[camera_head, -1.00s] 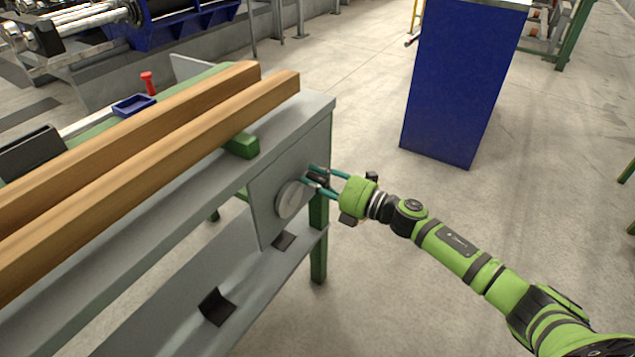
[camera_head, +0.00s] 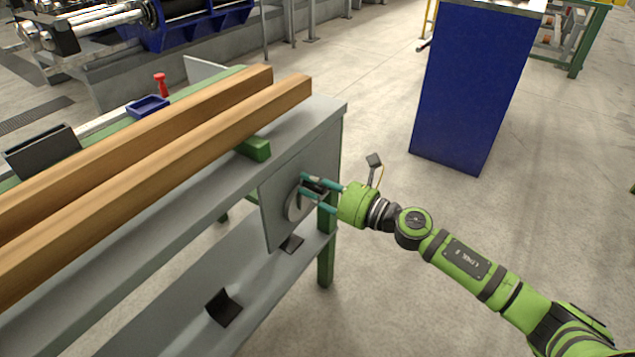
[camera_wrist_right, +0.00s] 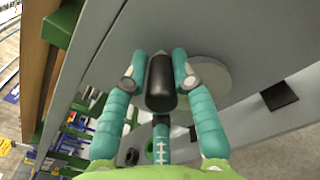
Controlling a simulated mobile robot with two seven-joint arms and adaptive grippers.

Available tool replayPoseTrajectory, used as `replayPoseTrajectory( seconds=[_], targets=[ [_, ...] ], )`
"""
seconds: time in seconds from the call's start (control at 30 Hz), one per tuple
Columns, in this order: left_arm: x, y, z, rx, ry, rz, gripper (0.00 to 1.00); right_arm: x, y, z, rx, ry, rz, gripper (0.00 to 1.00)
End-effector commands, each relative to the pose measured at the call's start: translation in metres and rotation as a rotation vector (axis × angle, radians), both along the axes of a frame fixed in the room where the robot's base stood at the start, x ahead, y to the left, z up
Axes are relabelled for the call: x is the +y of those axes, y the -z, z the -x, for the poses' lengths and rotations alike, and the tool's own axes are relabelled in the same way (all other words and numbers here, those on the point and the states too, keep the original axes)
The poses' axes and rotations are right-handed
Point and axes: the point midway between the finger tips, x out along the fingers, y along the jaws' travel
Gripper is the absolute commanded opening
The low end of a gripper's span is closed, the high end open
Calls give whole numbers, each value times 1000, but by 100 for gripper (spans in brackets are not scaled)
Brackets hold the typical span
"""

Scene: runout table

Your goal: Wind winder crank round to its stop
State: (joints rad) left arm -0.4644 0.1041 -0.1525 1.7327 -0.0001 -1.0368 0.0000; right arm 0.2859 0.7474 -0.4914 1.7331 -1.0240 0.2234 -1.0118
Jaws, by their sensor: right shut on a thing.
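The winder crank is a grey disc (camera_head: 294,206) on the grey side plate at the end of the table, with a black handle standing out from it. In the right wrist view the black handle (camera_wrist_right: 161,82) stands between the teal fingers, with the grey disc (camera_wrist_right: 212,76) behind it to the right. My right gripper (camera_head: 304,185) reaches in from the right and is shut on the crank handle. Its fingers hide part of the disc in the head view. My left gripper is not in view.
Two long wooden beams (camera_head: 180,165) lie along the table top on a green block (camera_head: 254,148). A blue tray (camera_head: 148,107) and a red-topped item (camera_head: 160,84) are behind them. A tall blue cabinet (camera_head: 470,90) stands at the back right. The floor between is clear.

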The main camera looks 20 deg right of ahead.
Motion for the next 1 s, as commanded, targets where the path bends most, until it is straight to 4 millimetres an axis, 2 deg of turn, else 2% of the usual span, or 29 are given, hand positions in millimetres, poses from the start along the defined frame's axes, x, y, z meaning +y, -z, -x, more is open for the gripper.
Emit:
replayPoseTrajectory(
  seconds=[0.33, 0.87, 0.9, 0.93, 1.0],
  targets=[
    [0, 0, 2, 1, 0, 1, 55, 1, -1, 2, -88, 14, 116, 0],
    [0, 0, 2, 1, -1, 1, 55, 1, -3, 2, -104, 17, 131, 0],
    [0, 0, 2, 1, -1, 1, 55, 1, -4, 2, -104, 18, 129, 43],
    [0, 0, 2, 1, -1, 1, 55, 1, -3, 2, -104, 18, 129, 48],
    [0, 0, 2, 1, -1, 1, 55, 2, -3, 3, -102, 15, 127, 48]
  ],
)
